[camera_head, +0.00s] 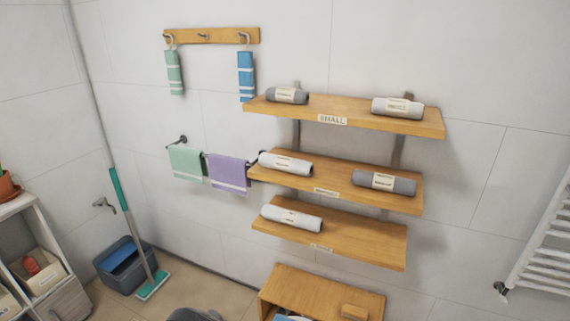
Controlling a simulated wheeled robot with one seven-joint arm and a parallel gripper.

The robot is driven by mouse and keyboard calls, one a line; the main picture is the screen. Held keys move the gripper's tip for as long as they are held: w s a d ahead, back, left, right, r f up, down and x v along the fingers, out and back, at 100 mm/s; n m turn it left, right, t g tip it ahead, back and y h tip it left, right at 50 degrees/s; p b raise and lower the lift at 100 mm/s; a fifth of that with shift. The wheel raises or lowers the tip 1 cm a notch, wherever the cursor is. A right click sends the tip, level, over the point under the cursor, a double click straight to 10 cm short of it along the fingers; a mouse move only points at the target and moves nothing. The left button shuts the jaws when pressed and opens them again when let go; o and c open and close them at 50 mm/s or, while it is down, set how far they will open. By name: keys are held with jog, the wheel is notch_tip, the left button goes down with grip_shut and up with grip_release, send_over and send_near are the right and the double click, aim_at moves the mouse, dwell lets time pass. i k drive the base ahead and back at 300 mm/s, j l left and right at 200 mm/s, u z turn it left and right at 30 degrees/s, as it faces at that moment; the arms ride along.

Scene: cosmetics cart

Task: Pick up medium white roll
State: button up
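Three white rolls with paper labels show on the wall shelves. One white roll (398,107) lies at the right of the top shelf (365,115), whose front label reads SMALL. Another white roll (286,163) lies at the left end of the middle shelf (335,178). A third, longer-looking white roll (292,218) lies at the left of the bottom shelf (370,242). The middle and bottom shelf labels and the roll labels are too small to read surely, so I cannot confirm which roll is medium. My gripper is not in view.
A grey roll (287,96) lies top left; a darker grey roll (384,182) lies middle right. Towels hang left of the shelves from a hook board (211,36) and a rail. A wooden cabinet (325,284) stands below, a white radiator (545,255) at right. The bottom shelf's right half is bare.

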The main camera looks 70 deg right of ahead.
aim_at(283, 163)
jog(key=i+j+z, duration=0.15)
jog(key=i+z, duration=0.25)
jog(key=i+j+z, duration=0.8)
jog(key=i+z, duration=0.45)
jog(key=i, duration=0.3)
jog(key=i+l, duration=0.75)
jog(key=i+l+z, duration=0.05)
